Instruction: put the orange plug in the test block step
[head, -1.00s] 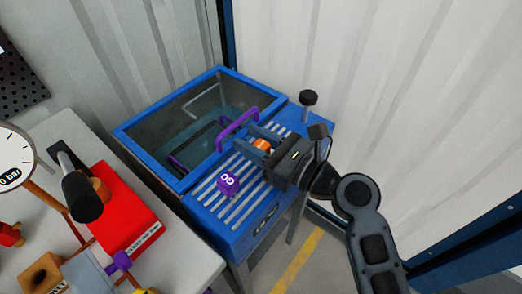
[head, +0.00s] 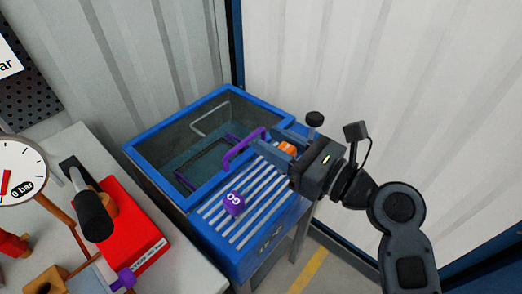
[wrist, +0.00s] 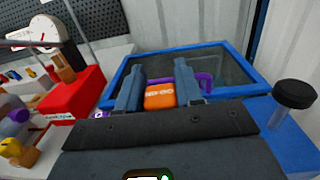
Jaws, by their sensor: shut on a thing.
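My gripper (head: 267,140) is shut on the orange plug (head: 287,148). In the wrist view the orange plug (wrist: 160,96), with white lettering on it, sits between my two grey fingers (wrist: 158,70). The plug is held above the right side of the blue tank's slatted top, near the purple handle. A tan block with a hole (head: 40,281) stands on the grey bench at lower left in the head view; I cannot tell whether it is the test block.
A black knob (head: 315,118) rises beside my gripper. A red box (head: 130,230) and a gauge (head: 18,172) are on the bench.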

